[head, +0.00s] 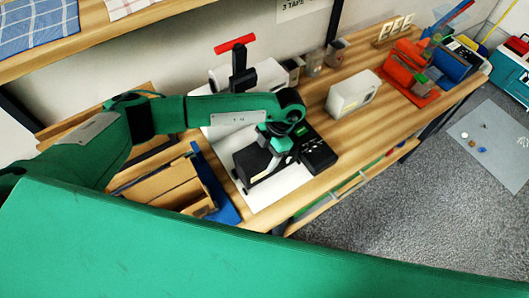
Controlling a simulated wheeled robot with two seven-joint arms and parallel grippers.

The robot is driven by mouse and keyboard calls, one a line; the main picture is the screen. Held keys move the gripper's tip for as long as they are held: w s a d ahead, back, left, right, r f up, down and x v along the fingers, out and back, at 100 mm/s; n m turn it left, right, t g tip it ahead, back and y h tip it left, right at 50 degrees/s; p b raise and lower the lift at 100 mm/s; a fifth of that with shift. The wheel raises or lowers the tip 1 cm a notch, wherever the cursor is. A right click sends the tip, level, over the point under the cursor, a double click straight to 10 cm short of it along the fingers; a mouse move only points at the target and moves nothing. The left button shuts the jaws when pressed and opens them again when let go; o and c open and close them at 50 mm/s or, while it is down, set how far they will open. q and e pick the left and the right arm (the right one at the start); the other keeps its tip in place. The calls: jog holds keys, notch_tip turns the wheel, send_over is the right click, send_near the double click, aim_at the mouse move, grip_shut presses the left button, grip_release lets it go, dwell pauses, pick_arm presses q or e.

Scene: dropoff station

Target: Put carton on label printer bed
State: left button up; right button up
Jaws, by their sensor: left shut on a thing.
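My left gripper (284,154) reaches down over a dark boxy thing (256,164) with a pale strip on its front. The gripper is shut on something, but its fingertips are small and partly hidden. I cannot tell for sure whether the dark thing is the carton or part of a machine. A black device with keys (317,150) stands just to the right of the gripper. An off-white boxy machine (351,94) stands further right; I cannot tell which machine is the label printer. My right gripper is not in view.
A white sheet (264,196) lies under the dark thing. A blue tray (226,207) with brown cardboard (165,186) is at left. A white machine with a red-handled lever (236,43) stands behind. Bare wood shows between.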

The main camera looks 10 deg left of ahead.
pick_arm(q)
jog(key=shift+f, duration=0.55)
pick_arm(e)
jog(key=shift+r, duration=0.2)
pick_arm(q)
jog(key=shift+f, duration=0.1)
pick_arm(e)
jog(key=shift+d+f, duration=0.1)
pick_arm(q)
jog(key=o, duration=1.1)
jog(key=shift+c, duration=0.2)
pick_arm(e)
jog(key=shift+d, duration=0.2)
